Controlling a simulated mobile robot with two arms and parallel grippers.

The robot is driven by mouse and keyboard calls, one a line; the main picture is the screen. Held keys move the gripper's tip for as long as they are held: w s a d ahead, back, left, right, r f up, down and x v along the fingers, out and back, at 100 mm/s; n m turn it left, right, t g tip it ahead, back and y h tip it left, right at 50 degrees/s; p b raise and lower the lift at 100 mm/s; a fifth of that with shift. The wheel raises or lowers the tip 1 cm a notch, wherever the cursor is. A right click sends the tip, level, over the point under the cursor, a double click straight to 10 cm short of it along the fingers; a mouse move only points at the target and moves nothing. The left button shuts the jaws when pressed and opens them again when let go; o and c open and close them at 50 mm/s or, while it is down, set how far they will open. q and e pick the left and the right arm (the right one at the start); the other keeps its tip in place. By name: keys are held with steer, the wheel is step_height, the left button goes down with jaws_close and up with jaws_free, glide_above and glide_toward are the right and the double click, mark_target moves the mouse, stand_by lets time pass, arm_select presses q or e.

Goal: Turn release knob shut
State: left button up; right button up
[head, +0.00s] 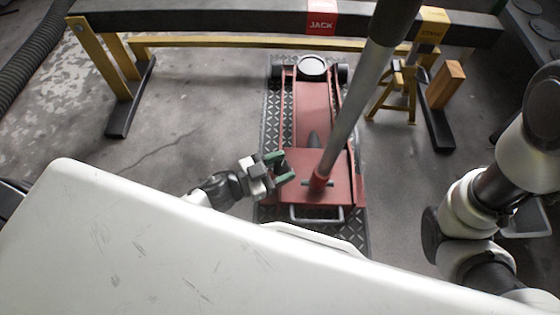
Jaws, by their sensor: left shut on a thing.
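A red floor jack (320,105) lies on a dark tread plate in the middle of the head view. Its long grey handle (348,115) rises from a red socket at the near end and leans up to the right. My left gripper (280,168), with green fingertips, is at the left edge of the jack's near end. It is shut on a small part there, which I take as the release knob; the fingers mostly hide it. The knob's turn angle cannot be seen. My right arm is at the right; its gripper is not visible.
A black beam with a red JACK label (322,17) crosses the back on yellow and black legs. A yellow jack stand (397,92) and a wooden block (446,84) stand right of the jack. The floor left of the jack is clear. My white body fills the lower left.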

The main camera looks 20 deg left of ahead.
arm_select(q)
steer(key=m+g+p, duration=0.1)
steer(key=m+h, duration=0.1)
steer(key=m+g+p, duration=0.1)
steer(key=shift+r+m+g+h+p, duration=0.25)
steer(key=shift+m+g+h+p, duration=0.05)
steer(key=shift+m, duration=0.1)
steer(key=shift+d+f+m+g+h+p, duration=0.1)
steer(key=shift+m+g+h+p, duration=0.3)
steer(key=shift+m+g, duration=0.55)
steer(key=o, duration=0.9)
steer(key=shift+d+f, duration=0.1)
